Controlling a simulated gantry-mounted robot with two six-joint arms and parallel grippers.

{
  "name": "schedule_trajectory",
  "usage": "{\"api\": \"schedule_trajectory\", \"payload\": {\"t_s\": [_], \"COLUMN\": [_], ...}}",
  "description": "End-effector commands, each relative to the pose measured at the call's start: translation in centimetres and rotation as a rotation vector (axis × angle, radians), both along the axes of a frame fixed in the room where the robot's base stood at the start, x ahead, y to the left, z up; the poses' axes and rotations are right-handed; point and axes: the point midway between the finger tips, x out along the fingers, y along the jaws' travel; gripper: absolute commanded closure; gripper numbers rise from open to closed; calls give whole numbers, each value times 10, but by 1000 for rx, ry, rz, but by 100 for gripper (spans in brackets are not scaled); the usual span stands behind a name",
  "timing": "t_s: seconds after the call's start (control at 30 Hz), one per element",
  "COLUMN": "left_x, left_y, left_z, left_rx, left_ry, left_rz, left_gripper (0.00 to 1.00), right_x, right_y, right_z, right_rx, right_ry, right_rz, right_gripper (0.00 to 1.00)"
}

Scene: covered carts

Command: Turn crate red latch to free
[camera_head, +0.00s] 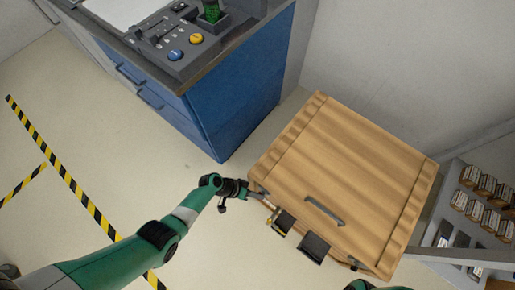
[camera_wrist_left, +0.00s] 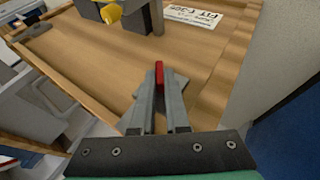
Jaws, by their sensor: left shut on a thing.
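The wooden crate (camera_head: 345,175) stands on the floor at the right of the head view, with a dark handle (camera_head: 324,211) on its lid. My left gripper (camera_head: 264,194) is at the crate's left front corner. In the left wrist view the left gripper (camera_wrist_left: 160,98) is shut on the red latch (camera_wrist_left: 159,73), a thin upright red piece between its fingertips. The latch's base is hidden by the fingers. The latch is too small to make out in the head view.
Dark blocks (camera_head: 314,247) and a yellow piece (camera_wrist_left: 110,13) stick out from the crate's front near my left gripper. A white label (camera_wrist_left: 193,16) is on the crate. A blue cabinet (camera_head: 232,90) stands behind, and a grey rack (camera_head: 470,215) is at right. Floor at left is clear.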

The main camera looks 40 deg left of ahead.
Motion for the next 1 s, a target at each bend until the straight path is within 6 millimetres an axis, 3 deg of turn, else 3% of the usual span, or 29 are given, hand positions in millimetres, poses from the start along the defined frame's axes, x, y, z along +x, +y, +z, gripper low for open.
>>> {"api": "schedule_trajectory", "payload": {"t_s": [0.33, 0.37, 0.4, 0.53, 1.0], "left_x": [-1, -1, -1, -1, -1], "left_y": [0, 0, 0, 0, 1], "left_z": [-1, -1, -1, -1, 3], "left_rx": [-3, -3, -3, -3, -3], "left_ry": [4, 4, 4, 3, 2], "left_rz": [-2, -2, -2, -1, 0], "left_gripper": [100, 86, 79, 57, 57], "right_x": [0, 0, 0, 0, 0], "right_y": [0, 0, 0, 0, 0], "right_z": [0, 0, 0, 0, 4], "right_rx": [0, 0, 0, 0, 0], "right_ry": [0, 0, 0, 0, 0], "right_rz": [0, 0, 0, 0, 0], "right_gripper": [0, 0, 0, 0, 0]}}
